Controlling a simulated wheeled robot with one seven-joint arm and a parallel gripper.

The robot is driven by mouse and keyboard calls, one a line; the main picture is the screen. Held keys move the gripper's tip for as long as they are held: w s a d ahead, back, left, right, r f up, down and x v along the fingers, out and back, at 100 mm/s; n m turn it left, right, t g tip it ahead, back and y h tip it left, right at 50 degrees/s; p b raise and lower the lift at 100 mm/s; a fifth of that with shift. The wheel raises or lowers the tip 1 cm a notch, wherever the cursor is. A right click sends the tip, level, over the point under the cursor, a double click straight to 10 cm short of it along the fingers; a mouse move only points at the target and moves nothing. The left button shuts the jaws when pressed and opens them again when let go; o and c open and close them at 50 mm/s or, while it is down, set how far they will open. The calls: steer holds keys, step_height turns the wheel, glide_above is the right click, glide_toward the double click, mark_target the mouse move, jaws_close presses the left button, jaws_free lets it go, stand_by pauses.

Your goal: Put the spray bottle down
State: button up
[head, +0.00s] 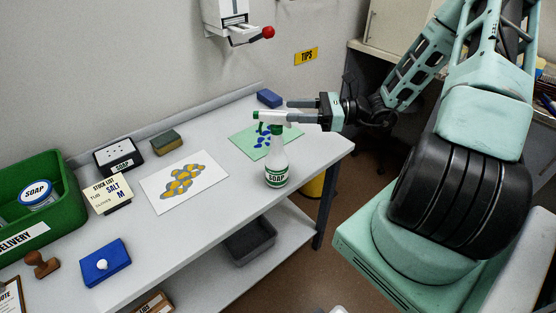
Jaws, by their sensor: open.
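The spray bottle (276,165) is white with a green band marked SOAP and a green and white spray head. It stands upright at the right part of the white bench (225,205), close to its front edge. My gripper (290,110) comes in from the right, level with the spray head. Its jaws are open and its fingers point left, around or just behind the spray head; I cannot tell whether they touch it. The bottle hides part of a green sheet (245,141) with blue marks behind it.
A blue block (269,98) lies near the wall. A white sheet with yellow shapes (168,190), a sponge (166,142), a stock card (107,194), a blue pad (105,262) and a green delivery crate (62,205) lie further left. A grey bin (250,241) sits on the lower shelf.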

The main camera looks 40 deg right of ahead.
mark_target(277, 112)
steer(key=x, duration=0.1)
steer(key=p+x, duration=0.1)
steer(key=x, duration=0.2)
steer(key=shift+a+f+p, duration=0.2)
steer(key=shift+f+p, duration=0.05)
steer(key=shift+p, duration=0.1)
steer(key=shift+w+a+f, duration=0.1)
steer(key=shift+w+a, duration=0.05)
steer(key=shift+a, duration=0.5)
steer(key=shift+d, duration=0.1)
jaws_close()
steer(key=shift+w+d, duration=0.1)
steer(key=shift+w, duration=0.05)
steer(key=shift+d, duration=0.1)
